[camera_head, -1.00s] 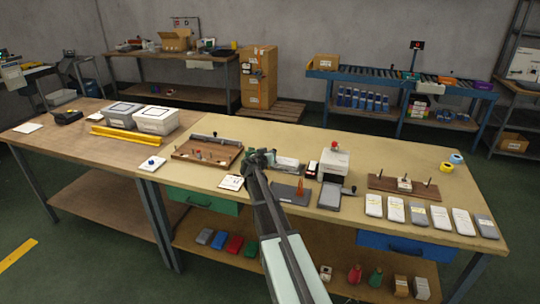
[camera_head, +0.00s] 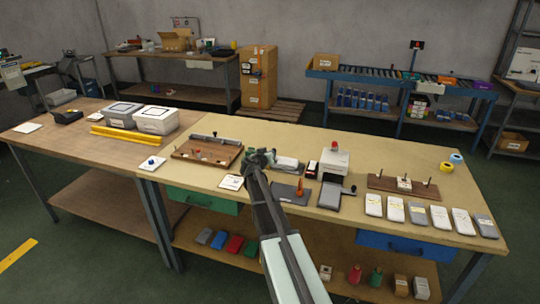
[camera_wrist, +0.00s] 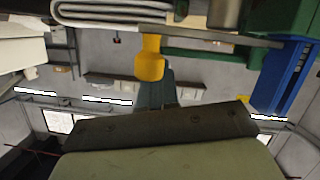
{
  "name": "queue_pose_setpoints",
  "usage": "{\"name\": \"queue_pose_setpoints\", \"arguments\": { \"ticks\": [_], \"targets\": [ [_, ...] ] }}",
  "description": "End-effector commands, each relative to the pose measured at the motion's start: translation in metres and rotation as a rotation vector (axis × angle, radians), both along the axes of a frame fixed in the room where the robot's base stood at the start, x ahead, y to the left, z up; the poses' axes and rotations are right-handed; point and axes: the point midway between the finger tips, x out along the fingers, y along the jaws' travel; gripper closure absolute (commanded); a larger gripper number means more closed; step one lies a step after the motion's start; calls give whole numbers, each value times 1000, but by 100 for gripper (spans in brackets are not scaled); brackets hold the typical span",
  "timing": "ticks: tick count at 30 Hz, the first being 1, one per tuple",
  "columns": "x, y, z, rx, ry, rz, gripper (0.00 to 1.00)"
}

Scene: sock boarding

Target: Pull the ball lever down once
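A white boxy machine (camera_head: 334,164) with a small red part on top stands on the table, right of centre in the head view. A lever with a dark ball (camera_head: 350,189) shows at its lower right, beside a grey plate (camera_head: 329,196). My gripper (camera_head: 260,157) is over the table to the left of the machine, well apart from the ball. Its fingers are too small and dark there to tell open from shut. The wrist view shows a dark bracket and a yellow knob-like piece (camera_wrist: 149,58); neither fingertips nor the ball lever can be made out in it.
A wooden tray (camera_head: 185,155) with small parts lies left of my gripper. An orange cone (camera_head: 300,187) on a dark plate stands between my arm and the lever. A wooden pegged board (camera_head: 382,188) and a row of flat packets (camera_head: 418,213) lie to the right.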

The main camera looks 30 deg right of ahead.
Motion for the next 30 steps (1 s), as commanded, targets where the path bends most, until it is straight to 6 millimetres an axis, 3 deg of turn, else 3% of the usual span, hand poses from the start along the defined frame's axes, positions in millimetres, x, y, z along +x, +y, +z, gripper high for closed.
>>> {"name": "queue_pose_setpoints", "arguments": {
  "ticks": [1,25,30],
  "targets": [
    [4,-10,-9,12,8,-17,100],
    [5,-10,-9,12,7,-17,100],
    [3,-4,0,10,6,-16,100]
  ]
}}
